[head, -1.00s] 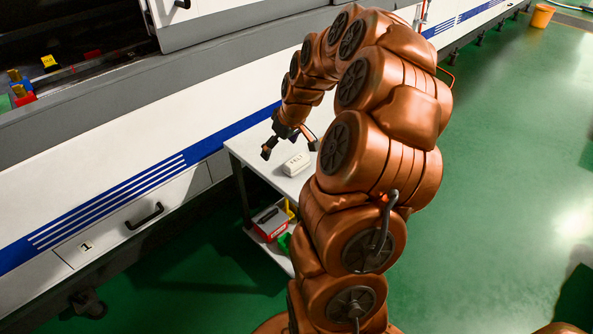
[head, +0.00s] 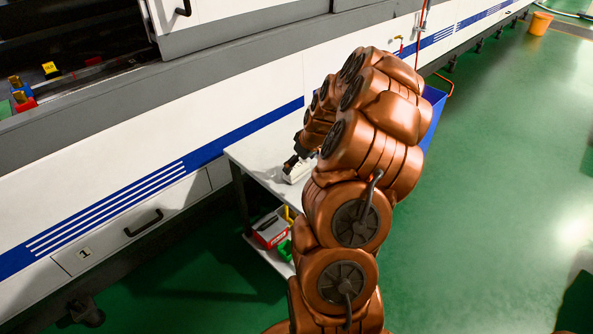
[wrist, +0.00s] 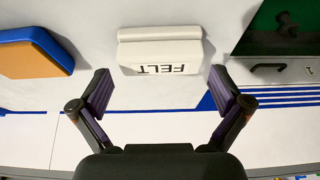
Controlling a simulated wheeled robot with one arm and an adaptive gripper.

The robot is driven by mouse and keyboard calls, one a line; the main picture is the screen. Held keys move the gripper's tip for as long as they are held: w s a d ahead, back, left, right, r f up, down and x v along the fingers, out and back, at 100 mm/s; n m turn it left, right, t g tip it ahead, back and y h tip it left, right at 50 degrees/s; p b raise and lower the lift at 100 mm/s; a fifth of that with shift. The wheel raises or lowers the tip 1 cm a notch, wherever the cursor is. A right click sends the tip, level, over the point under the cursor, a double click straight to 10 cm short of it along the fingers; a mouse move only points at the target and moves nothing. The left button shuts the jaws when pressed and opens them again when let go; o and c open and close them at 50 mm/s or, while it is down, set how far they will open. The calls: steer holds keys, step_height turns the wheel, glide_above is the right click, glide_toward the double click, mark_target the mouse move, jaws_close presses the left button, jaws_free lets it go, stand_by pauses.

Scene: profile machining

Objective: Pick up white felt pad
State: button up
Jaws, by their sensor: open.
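The white felt pad (wrist: 160,52) is a pale block marked "FELT", its lettering upside down in the wrist view. It lies on the white table, and in the head view the pad (head: 296,172) shows partly behind my gripper. My gripper (wrist: 160,92) is open, with a dark finger on each side just short of the pad's near edge. In the head view my gripper (head: 297,163) is low at the pad, partly hidden by my arm. I cannot tell whether a finger touches the pad.
An orange and blue block (wrist: 32,52) lies left of the pad in the wrist view. The white table (head: 256,160) stands against the long machine (head: 120,165). A red and white box (head: 270,229) is on its lower shelf. Green floor (head: 480,200) is clear at right.

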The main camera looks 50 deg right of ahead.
steer(key=shift+x, duration=1.45)
steer(key=shift+s, duration=0.1)
steer(key=c, duration=0.8)
